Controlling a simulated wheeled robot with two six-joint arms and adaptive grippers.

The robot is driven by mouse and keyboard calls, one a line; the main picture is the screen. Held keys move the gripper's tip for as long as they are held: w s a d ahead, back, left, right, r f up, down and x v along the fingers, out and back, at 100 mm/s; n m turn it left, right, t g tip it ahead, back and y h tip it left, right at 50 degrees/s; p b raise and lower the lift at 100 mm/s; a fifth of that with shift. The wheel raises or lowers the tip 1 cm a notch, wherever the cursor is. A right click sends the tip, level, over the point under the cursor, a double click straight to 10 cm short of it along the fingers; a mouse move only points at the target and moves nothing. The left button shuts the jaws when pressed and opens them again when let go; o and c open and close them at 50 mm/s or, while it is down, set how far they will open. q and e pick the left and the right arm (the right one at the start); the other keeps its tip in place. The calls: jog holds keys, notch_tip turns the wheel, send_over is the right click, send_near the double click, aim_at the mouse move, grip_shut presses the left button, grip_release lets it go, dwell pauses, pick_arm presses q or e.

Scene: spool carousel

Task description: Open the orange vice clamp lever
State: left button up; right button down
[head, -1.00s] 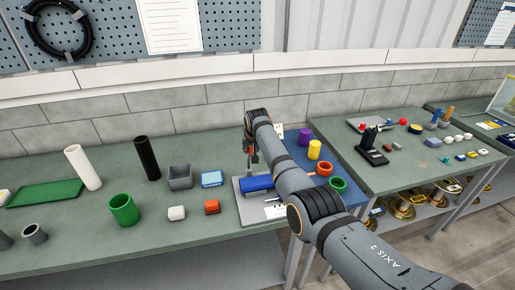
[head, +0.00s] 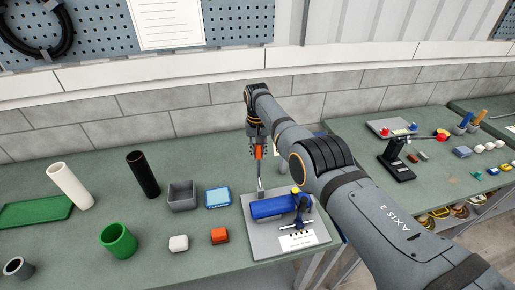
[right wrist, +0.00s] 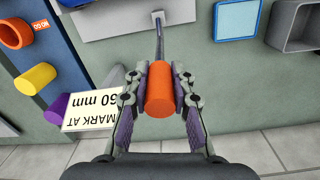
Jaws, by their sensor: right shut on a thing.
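The vice lever has an orange grip (right wrist: 160,90) on a thin metal rod (right wrist: 159,42). In the head view the rod (head: 261,183) stands nearly upright from the back of a grey base plate (head: 245,238). My right gripper (head: 259,152) is at the top of the lever. The right wrist view shows its fingers (right wrist: 160,92) closed on both sides of the orange grip. A blue cylinder (head: 267,208) lies on the plate, with a blue clamp part (head: 301,206) at its right end. My left gripper is not in view.
Yellow (right wrist: 36,78) and purple (right wrist: 57,108) cylinders stand near a printed card (right wrist: 100,110).

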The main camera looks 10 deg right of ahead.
jog(key=shift+f, duration=0.15)
jog(key=c, duration=1.1)
grip_release()
jog(key=shift+r, duration=0.25)
notch_tip(320, 180, up, 7)
jog(key=shift+w+a+r, duration=0.1)
jog(key=shift+w, duration=0.05)
